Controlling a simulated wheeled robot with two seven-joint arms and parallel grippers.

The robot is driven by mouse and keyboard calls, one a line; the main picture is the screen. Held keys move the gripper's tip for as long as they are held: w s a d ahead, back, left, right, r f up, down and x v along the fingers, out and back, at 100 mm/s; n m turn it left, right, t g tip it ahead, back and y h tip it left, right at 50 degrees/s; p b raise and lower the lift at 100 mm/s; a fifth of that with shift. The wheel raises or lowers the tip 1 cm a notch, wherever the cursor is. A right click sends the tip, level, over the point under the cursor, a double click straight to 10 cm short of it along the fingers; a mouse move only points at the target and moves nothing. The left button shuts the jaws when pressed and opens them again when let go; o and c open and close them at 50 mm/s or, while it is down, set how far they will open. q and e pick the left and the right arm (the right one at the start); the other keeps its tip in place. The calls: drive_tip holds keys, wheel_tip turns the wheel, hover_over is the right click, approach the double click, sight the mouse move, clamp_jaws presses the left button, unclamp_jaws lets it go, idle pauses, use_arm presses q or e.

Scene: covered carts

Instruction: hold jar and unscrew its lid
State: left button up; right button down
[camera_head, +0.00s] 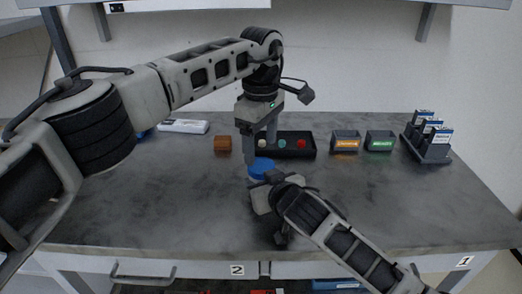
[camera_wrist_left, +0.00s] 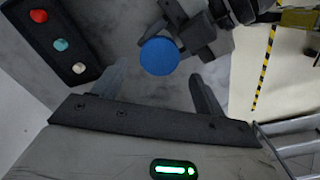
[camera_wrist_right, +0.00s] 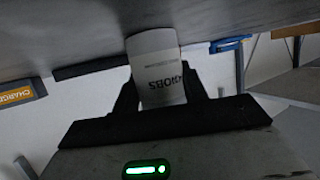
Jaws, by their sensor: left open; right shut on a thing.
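The jar shows in the right wrist view as a white body (camera_wrist_right: 157,62) with dark print reading "KNOBS" upside down. Its round blue lid (camera_head: 261,167) is on top, and also shows in the left wrist view (camera_wrist_left: 159,56). My right gripper (camera_wrist_right: 160,92) is shut on the jar's body from the side, and in the head view it hides most of the jar. My left gripper (camera_head: 259,153) points straight down over the lid, open. In the left wrist view its two fingers (camera_wrist_left: 157,78) are spread wide with the lid between and beyond their tips, apparently not touching.
A black tray (camera_head: 298,153) with white, teal and red knobs lies just behind the jar. A brown block (camera_head: 222,144) sits left of it. An orange-labelled bin (camera_head: 345,142), a green-labelled bin (camera_head: 380,141) and a dark rack (camera_head: 430,146) stand at right. The front counter is clear.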

sight(261, 165)
use_arm(q)
wheel_tip(261, 165, up, 3)
drive_tip(key=m, duration=0.2)
drive_tip(key=shift+f+m, duration=0.1)
drive_tip(key=shift+m, duration=0.3)
drive_tip(key=shift+f, duration=3.9)
drive_tip(key=c, duration=1)
drive_tip(key=shift+n, duration=1.6)
drive_tip(key=o, duration=1.1)
drive_tip(key=shift+r, duration=0.15)
